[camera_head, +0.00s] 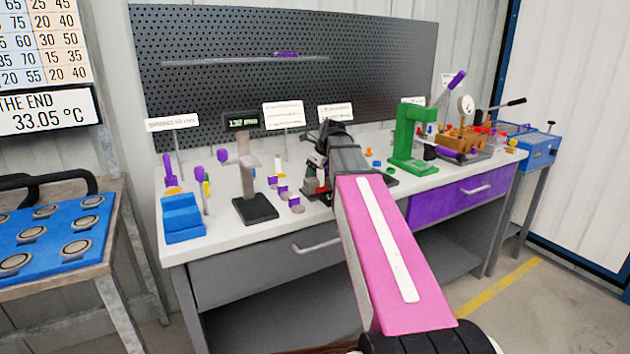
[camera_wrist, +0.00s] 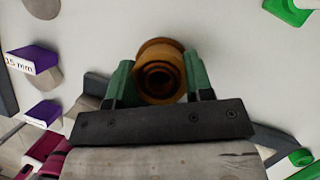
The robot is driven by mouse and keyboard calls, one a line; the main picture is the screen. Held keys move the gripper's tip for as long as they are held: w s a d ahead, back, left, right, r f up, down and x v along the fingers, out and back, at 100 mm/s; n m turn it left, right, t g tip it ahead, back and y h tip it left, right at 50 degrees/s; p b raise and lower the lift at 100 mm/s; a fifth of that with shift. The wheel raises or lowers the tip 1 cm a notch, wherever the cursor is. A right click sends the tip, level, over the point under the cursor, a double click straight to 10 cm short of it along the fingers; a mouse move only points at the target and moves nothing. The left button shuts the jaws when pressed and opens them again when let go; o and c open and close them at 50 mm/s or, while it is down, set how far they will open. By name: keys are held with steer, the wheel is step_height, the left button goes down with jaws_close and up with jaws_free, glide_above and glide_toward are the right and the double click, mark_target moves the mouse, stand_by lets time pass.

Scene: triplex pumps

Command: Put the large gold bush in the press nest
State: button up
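In the wrist view, a gold-brown stepped bush (camera_wrist: 160,72) with a dark bore sits between the green fingers of my gripper (camera_wrist: 160,82). Both fingers lie against its sides, and its open end faces the camera. The frames do not show its size against other bushes. In the head view my gripper is mostly hidden behind my pink arm and dark wrist, over the middle of the bench, and the bush cannot be made out. The green press (camera_head: 409,140) stands on the bench to the right of my wrist. Its nest cannot be made out clearly.
Left on the white bench (camera_head: 228,225) are a blue block (camera_head: 182,217), a dark-based gauge stand (camera_head: 255,207) and small purple size blocks, one marked 15 mm (camera_wrist: 33,60). A wooden fixture (camera_head: 462,139) stands right of the press. A black pegboard (camera_head: 290,70) rises behind.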

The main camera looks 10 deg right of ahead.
steer(key=shift+c, duration=1.3)
steer(key=shift+r, duration=0.15)
steer(key=shift+r, duration=1.95)
steer(key=s+a+r, duration=0.2)
steer(key=a, duration=0.1)
steer(key=s+a+r, duration=0.2)
steer(key=a, duration=0.1)
steer(key=s+a+r, duration=0.3)
steer(key=shift+s+a, duration=0.1)
